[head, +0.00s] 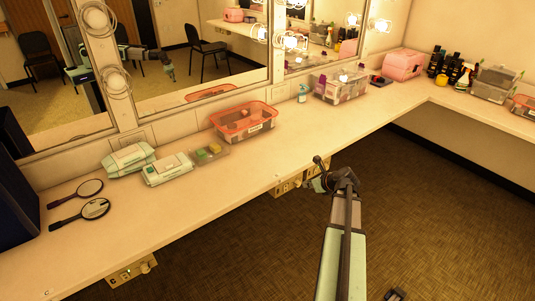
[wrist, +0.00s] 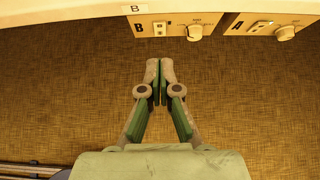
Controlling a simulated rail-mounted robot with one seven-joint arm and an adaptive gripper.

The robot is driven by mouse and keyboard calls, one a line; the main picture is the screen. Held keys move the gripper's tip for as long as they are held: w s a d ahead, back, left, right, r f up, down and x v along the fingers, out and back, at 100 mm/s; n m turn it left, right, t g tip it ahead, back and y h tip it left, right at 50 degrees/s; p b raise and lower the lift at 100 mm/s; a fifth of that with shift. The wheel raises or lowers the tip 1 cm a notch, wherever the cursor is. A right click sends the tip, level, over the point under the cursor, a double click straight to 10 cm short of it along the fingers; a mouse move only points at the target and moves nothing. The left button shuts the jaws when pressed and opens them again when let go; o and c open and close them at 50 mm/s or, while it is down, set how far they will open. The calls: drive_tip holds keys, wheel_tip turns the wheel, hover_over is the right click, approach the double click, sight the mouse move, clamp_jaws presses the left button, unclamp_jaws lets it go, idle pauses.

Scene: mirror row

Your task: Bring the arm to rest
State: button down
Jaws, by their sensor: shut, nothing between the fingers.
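My arm reaches up from the bottom of the head view, in front of the counter's front edge. My gripper (head: 319,172) is at its end, close to a control box under the counter. In the wrist view my gripper (wrist: 160,94) points at the counter's underside, with its fingertips together and nothing between them. Brown carpet shows behind the fingers. The gripper appears apart from the box and the counter.
The counter (head: 200,205) carries an orange-rimmed bin (head: 245,122), wipe packs (head: 167,169), a hand mirror (head: 95,209) and a pink case (head: 402,64). A control box marked B (wrist: 172,27) hangs under its edge. Open carpet (head: 440,200) lies to the right.

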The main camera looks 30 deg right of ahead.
drive_tip(key=s+a+f+n+g+y, duration=0.1)
drive_tip(key=s+a+f+n+g, duration=0.5)
drive_tip(key=a+f+n, duration=0.5)
drive_tip(key=s+a+f+n+g+y, duration=0.1)
drive_tip(key=s+a+f+n+g, duration=0.2)
drive_tip(key=s+a+f+n, duration=0.65)
drive_tip(key=s+a+f+n+g+h, duration=0.1)
drive_tip(key=s+a+f+n+g, duration=0.3)
drive_tip(key=s+a, duration=0.6)
drive_tip(key=s+a+f+n+g+h, duration=0.2)
drive_tip(key=s+a+f+n, duration=0.6)
drive_tip(key=s, duration=0.6)
drive_tip(key=a+n+g, duration=0.1)
drive_tip(key=a+n, duration=0.1)
drive_tip(key=shift+a+g, duration=0.3)
drive_tip(key=shift+g, duration=0.1)
